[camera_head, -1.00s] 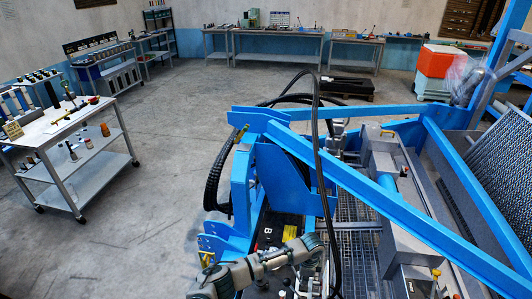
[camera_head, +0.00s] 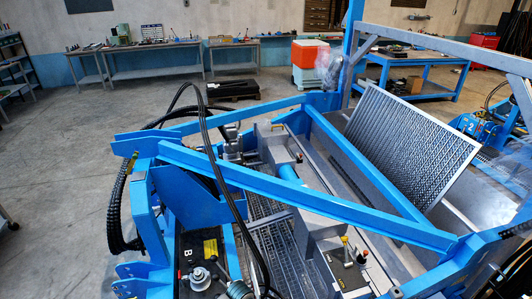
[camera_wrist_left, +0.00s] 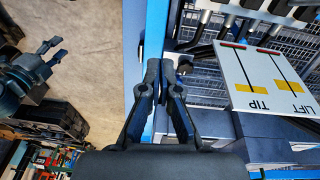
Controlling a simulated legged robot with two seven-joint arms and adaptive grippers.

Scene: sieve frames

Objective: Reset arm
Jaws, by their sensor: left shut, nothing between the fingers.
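My left gripper (camera_wrist_left: 162,66) shows in the left wrist view, its two dark fingers together and nothing between them. It is in front of a blue beam (camera_wrist_left: 157,30) of the machine; I cannot tell whether it touches. A dark claw-like part (camera_wrist_left: 52,50), which looks like my other gripper, is at the left of that view, too small to tell its opening. In the head view no gripper shows clearly. The blue machine frame (camera_head: 300,194) fills the middle, with a tilted sieve panel (camera_head: 415,140) at its right.
A white panel marked TIP and LIFT (camera_wrist_left: 265,75) is right of the left gripper, with dark levers (camera_wrist_left: 205,25) beside it. Black hoses (camera_head: 207,140) arch over the machine. Workbenches (camera_head: 155,72) and an orange-and-white container (camera_head: 309,64) stand behind. Open floor (camera_head: 60,160) is at the left.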

